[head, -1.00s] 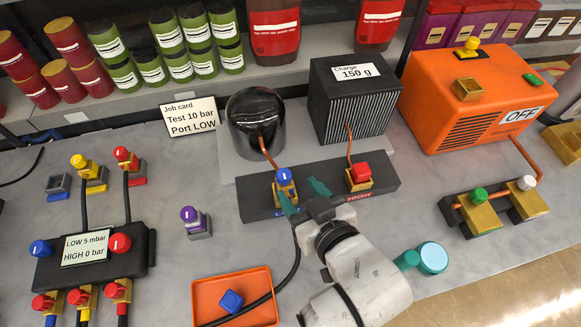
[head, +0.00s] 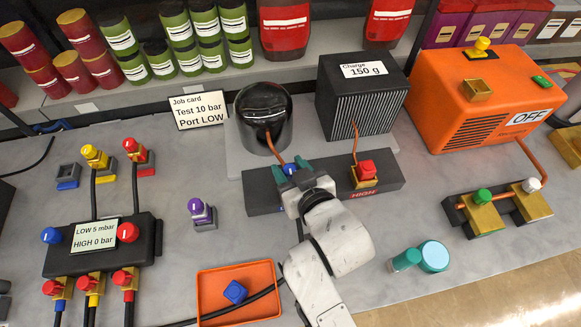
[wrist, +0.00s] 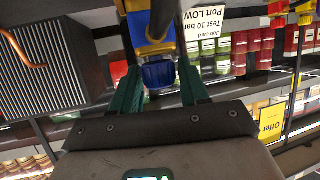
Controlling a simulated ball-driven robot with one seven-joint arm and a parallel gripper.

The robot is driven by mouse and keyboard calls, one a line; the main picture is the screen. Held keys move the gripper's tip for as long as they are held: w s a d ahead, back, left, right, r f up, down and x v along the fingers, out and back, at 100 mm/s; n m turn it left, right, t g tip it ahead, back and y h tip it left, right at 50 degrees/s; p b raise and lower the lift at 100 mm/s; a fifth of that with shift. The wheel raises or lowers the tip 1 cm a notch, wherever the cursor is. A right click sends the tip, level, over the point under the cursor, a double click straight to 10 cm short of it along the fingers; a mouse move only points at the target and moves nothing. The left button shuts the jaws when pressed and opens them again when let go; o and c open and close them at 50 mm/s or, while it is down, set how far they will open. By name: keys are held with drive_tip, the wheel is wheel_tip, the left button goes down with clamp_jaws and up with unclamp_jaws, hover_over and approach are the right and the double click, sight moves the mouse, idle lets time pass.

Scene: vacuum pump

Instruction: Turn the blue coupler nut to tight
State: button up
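The blue coupler nut (head: 290,168) is on the left, LOW port of the dark manifold block (head: 388,174), mostly hidden in the head view by my gripper (head: 291,172). In the wrist view the blue nut (wrist: 160,74) lies between the two green fingertips, below a yellow-and-blue fitting (wrist: 150,30). My gripper (wrist: 161,82) is open around the nut, with a narrow gap showing beside it on each side. Whether the nut is tight cannot be seen.
A brass fitting with a red cap (head: 367,169) stands on the HIGH port. A dark cylinder (head: 263,117) and finned block (head: 345,120) stand behind. An orange tray (head: 205,294) holds a blue cap (head: 235,291). A black hose runs across the tray.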

drive_tip(key=c, duration=0.7)
drive_tip(key=shift+f+m+t+h+b, duration=0.15)
drive_tip(key=shift+m+t+h+b, duration=0.15)
drive_tip(key=shift+m+h+b, duration=0.3)
